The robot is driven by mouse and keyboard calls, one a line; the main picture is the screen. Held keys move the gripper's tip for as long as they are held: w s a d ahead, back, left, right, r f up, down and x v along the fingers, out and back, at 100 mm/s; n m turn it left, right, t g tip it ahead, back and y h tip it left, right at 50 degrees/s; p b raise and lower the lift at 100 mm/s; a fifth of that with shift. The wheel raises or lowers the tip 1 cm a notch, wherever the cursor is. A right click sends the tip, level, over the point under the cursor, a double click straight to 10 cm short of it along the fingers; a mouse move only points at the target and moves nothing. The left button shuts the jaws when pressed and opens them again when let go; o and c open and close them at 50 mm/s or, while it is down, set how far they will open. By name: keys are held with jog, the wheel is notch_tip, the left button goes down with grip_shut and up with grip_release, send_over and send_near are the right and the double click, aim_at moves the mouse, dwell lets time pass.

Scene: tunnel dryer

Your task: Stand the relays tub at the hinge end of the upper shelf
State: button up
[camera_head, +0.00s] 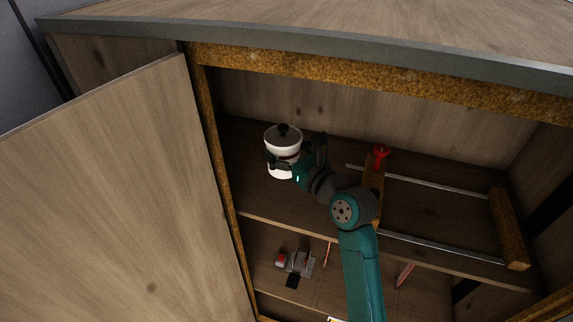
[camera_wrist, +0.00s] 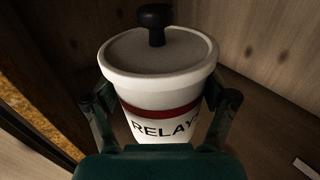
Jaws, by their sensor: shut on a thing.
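The relays tub (camera_head: 283,140) is a white round tub with a lid, a black knob and a dark red band. It is upright at the left, door-side end of the upper shelf (camera_head: 258,198). My gripper (camera_head: 285,160) is shut on the tub's sides, a finger on each side, also seen in the wrist view (camera_wrist: 160,115). The tub's base is hidden in the wrist view, and I cannot tell whether it touches the shelf.
The open door (camera_head: 130,190) hangs at the left. A red object (camera_head: 380,155) sits on a wooden block right of my gripper. Metal rails (camera_head: 440,247) run to another block (camera_head: 508,230). Small grey and red items (camera_head: 297,263) lie on the lower shelf. The upper shelf's front left is clear.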

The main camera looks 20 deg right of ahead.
jog(key=shift+f, duration=4.4)
jog(key=shift+f, duration=0.15)
jog(key=o, duration=1.4)
jog(key=shift+s, duration=0.1)
jog(key=v, duration=1.2)
